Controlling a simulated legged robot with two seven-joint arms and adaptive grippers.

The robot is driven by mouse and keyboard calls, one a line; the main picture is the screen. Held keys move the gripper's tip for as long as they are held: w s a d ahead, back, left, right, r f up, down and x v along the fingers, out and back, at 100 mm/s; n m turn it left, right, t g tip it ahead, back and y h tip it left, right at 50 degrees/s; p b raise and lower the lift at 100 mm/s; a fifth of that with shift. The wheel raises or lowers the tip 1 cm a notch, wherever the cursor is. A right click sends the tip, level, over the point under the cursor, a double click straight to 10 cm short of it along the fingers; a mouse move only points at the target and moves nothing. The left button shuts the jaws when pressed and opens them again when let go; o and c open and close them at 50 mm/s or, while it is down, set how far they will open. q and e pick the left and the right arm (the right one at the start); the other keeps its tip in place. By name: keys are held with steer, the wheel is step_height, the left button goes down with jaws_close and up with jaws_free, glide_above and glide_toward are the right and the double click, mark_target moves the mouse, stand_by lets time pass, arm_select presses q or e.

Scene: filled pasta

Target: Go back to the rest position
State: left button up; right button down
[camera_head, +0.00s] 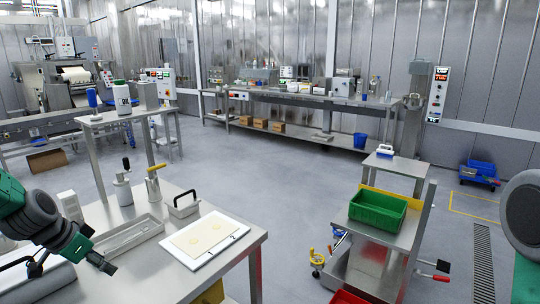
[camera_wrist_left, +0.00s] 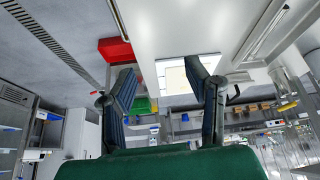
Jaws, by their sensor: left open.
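My left gripper (camera_head: 72,262) hangs at the lower left of the head view, over the near left part of the steel table (camera_head: 150,275). In the left wrist view my left gripper (camera_wrist_left: 160,85) shows two dark fingers spread apart with nothing between them. A white board (camera_head: 232,255) with a pale yellow dough sheet (camera_head: 204,234) lies on the table, to the right of the gripper and apart from it. In the left wrist view the dough sheet (camera_wrist_left: 175,80) shows beyond the fingers. Part of my right arm shows at the right edge; its gripper is out of view.
A steel tray (camera_head: 128,235), a handled press (camera_head: 184,205) and two upright containers stand on the table. A green crate (camera_head: 378,213) sits on a steel cart at the right, with a red bin (camera_head: 347,297) below. Grey floor between table and cart is open.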

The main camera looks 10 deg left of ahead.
arm_select(q)
steer(key=s+d+f+n+g+y+b, duration=0.1)
steer(key=s+d+f+b, duration=0.1)
steer(key=s+d+f, duration=0.3)
steer(key=s+d+f+g+b, duration=0.1)
steer(key=s+d+f, duration=0.15)
steer(key=f, duration=0.45)
steer(key=s+d+f+n+g+y+b, duration=0.1)
steer(key=s+d+f+b, duration=0.2)
steer(key=f, duration=0.4)
steer(key=s+d+f, duration=0.3)
steer(key=s, duration=0.3)
steer(key=s+d+f+n+g+b, duration=0.1)
steer(key=s+d+f, duration=0.1)
steer(key=s, duration=0.4)
steer(key=s+d+f+b, duration=0.1)
steer(key=s+d+f, duration=0.2)
steer(key=s+f, duration=0.2)
steer(key=shift+s+d, duration=0.3)
steer(key=shift+s, duration=0.15)
arm_select(e)
step_height(320, 180, down, 8)
steer(key=shift+a+f, duration=0.2)
steer(key=shift+a, duration=0.15)
arm_select(q)
steer(key=shift+d, duration=0.15)
arm_select(e)
steer(key=shift+d, duration=0.1)
